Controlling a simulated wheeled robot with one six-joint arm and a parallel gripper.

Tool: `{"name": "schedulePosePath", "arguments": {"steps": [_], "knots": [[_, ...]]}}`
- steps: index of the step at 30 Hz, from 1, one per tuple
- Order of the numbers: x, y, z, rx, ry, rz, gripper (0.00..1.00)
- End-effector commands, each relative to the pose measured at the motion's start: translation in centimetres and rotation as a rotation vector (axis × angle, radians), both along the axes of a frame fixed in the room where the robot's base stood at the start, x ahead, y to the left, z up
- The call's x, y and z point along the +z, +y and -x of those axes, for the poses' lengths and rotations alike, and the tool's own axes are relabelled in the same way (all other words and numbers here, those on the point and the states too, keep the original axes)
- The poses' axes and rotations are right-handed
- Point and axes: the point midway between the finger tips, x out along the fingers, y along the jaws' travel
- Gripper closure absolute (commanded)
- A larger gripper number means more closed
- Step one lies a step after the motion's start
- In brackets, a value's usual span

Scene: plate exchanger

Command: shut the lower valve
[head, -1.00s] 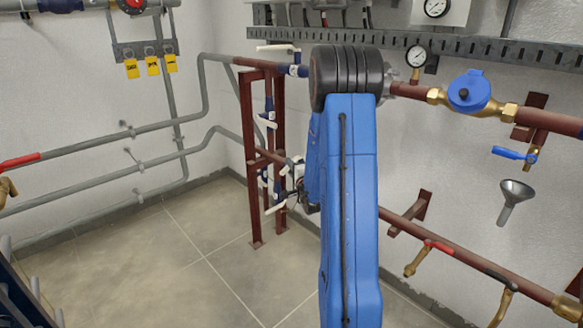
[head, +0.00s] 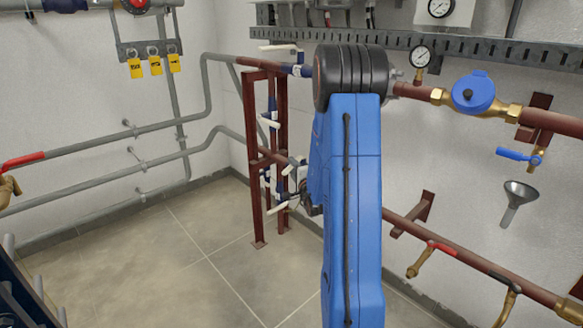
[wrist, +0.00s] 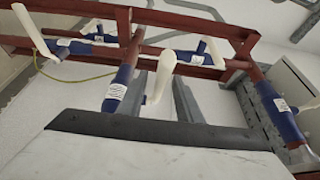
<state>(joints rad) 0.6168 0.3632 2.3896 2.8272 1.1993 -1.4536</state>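Blue valves with white lever handles sit on the dark red pipe frame (head: 250,150). In the head view a white lever (head: 281,206) shows low on the frame, close to my gripper (head: 288,196), which is partly hidden by my blue arm. A blue valve body (wrist: 121,90) is just left. Which lever is the lower valve's is unclear.
More levers (wrist: 196,58) and a blue valve (wrist: 272,110) crowd the frame around my gripper. A grey box (wrist: 290,85) is at the right. The tiled floor (head: 205,240) is clear.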

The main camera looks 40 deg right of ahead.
Motion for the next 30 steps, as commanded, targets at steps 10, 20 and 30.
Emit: {"name": "schedulePosePath", "arguments": {"steps": [10, 20, 30], "knots": [[-0.1, 1.6, 4.8, 0.0, 0.002, -0.001, 0.68], [0.0, 2.1, 6.0, 0.0, 0.001, 0.0, 0.68], [0.0, 2.2, 6.0, 0.005, 0.0, 0.0, 1.0]]}}
